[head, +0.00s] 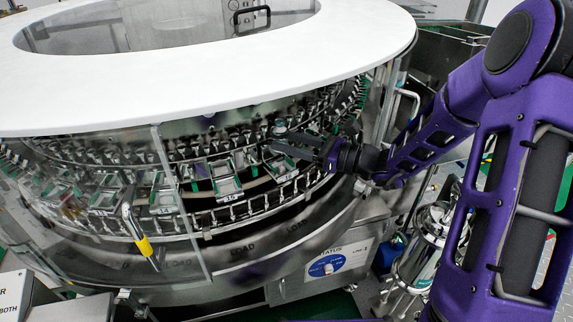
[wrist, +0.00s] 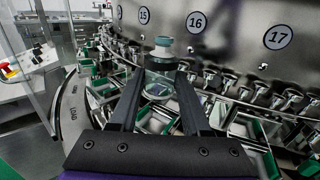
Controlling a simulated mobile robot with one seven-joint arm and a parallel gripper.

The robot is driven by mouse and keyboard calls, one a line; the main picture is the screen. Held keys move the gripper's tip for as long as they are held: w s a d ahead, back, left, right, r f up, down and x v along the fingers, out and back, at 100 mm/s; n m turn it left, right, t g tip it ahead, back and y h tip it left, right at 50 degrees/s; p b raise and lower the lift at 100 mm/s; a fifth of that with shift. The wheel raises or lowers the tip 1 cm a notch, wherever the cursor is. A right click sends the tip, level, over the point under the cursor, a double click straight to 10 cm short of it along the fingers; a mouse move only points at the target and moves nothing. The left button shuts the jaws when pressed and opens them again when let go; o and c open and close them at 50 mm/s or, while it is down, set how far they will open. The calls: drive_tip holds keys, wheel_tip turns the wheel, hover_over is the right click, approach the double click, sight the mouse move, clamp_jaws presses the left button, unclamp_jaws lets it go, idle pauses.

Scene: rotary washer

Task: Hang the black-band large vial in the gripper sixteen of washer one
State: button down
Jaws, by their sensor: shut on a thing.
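My gripper (wrist: 160,88) is shut on a clear vial (wrist: 161,64) in the wrist view. The number 16 plate (wrist: 196,22) is on the steel wall just right of the vial in the wrist view. Washer grippers line the ring below; the one at sixteen is partly hidden by my finger.
Plates 15 (wrist: 144,15) and 17 (wrist: 278,37) flank plate 16. Green-sided metal holders (wrist: 157,120) sit beneath my fingers. A clear guard panel (head: 178,200) with a yellow-marked handle (head: 145,246) stands left. The white washer top (head: 200,90) overhangs the ring.

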sight(290, 171)
drive_tip(key=shift+f+b, duration=0.5)
drive_tip(key=shift+f, duration=2.3)
drive_tip(key=shift+f, duration=0.2)
drive_tip(key=shift+c, duration=1.8)
unclamp_jaws()
drive_tip(key=shift+r, duration=0.2)
drive_tip(key=shift+s+d, duration=0.1)
drive_tip(key=shift+d, duration=0.1)
drive_tip(key=p+v, duration=0.1)
drive_tip(key=v, duration=1)
drive_tip(key=shift+d, duration=0.3)
drive_tip(key=shift+s, duration=0.15)
